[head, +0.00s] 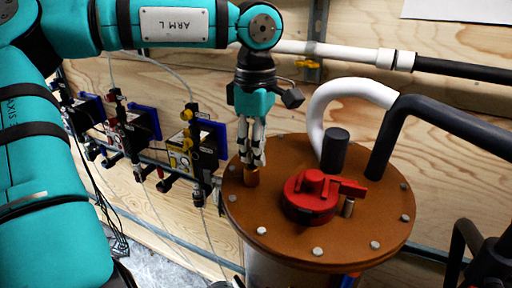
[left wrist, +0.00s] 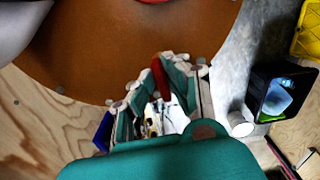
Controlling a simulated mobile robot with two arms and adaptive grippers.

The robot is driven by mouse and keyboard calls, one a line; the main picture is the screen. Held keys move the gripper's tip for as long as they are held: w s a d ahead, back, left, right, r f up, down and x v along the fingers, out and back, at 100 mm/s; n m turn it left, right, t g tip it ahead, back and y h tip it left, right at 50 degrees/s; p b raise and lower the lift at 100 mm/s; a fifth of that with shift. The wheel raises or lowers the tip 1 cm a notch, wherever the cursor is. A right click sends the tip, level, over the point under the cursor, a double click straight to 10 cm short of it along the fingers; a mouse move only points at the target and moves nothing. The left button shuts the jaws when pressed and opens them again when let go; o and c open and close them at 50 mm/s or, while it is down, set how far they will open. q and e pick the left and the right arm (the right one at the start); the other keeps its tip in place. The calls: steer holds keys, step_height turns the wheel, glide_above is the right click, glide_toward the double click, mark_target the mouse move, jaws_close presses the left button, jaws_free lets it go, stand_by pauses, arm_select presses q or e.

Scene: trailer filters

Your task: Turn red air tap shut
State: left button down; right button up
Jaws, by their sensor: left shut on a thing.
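My left gripper (head: 252,160) points down at the left edge of a round brown lid (head: 290,245). Its fingers are closed around a narrow red handle (left wrist: 158,75), which shows between them in the left wrist view; I take it to be the red air tap. A larger red valve (head: 310,196) with a side lever sits on the lid, apart from the gripper. My right gripper is not in view.
A white hose (head: 335,92) and a dark pipe (head: 395,130) rise from the lid. Several small valve units with blue backs (head: 207,135) line the wooden wall at left. A black box (left wrist: 282,92) and a yellow container (left wrist: 307,35) show in the left wrist view.

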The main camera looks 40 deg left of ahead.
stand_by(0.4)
arm_select(q)
steer(key=c, duration=1.4)
jaws_free()
steer(key=shift+o, duration=0.2)
steer(key=shift+r, duration=0.1)
step_height(320, 180, up, 12)
